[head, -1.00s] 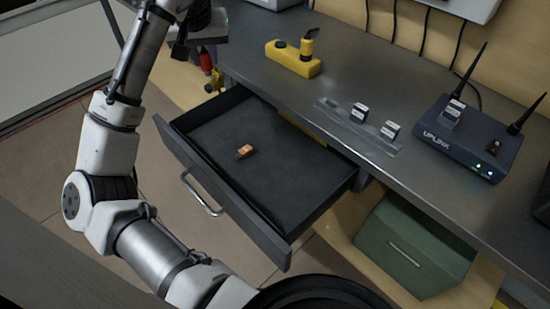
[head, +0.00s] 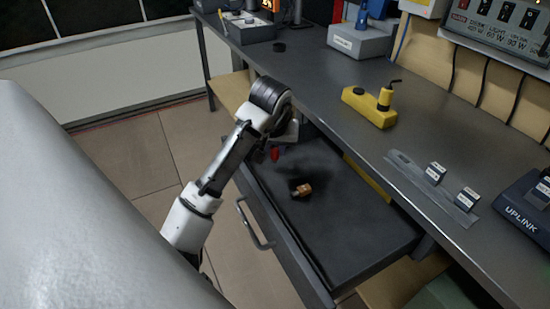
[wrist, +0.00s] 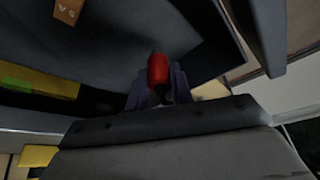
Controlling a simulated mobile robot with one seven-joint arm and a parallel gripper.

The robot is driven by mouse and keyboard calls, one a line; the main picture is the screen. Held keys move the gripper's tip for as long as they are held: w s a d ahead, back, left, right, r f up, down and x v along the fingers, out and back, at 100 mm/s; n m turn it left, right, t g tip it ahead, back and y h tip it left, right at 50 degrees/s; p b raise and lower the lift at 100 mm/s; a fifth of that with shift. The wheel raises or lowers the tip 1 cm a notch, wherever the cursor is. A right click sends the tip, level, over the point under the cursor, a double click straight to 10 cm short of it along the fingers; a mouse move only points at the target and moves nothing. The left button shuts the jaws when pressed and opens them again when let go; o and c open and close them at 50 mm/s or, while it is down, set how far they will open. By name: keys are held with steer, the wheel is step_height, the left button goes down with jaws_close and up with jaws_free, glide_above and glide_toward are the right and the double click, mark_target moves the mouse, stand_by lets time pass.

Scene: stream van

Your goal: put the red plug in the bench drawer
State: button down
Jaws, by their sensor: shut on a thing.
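My gripper (head: 268,152) is at the far left part of the open bench drawer, pointing down. It is shut on the red plug (head: 275,154), which shows as a small red tip below the wrist. In the wrist view the red plug (wrist: 158,70) sits between the two dark fingers (wrist: 155,92), over the dark drawer floor. I cannot tell whether the plug touches the floor. The bench drawer (head: 345,235) is pulled well out, its bar handle facing the aisle. A small orange-brown block (head: 302,189) lies in it, right of my gripper.
The grey bench top (head: 340,130) runs above the drawer. On it stand a yellow device (head: 370,106), a strip with small labelled blocks (head: 430,188) and a dark UPLINK router (head: 525,210). The right part of the drawer floor is clear.

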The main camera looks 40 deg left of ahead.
mark_target(275, 158)
steer(key=shift+f, duration=1.75)
steer(key=shift+f, duration=0.1)
steer(key=c, duration=1.2)
jaws_free()
steer(key=shift+c, duration=0.2)
steer(key=p+v, duration=0.1)
steer(key=v, duration=1.1)
steer(key=shift+a, duration=0.1)
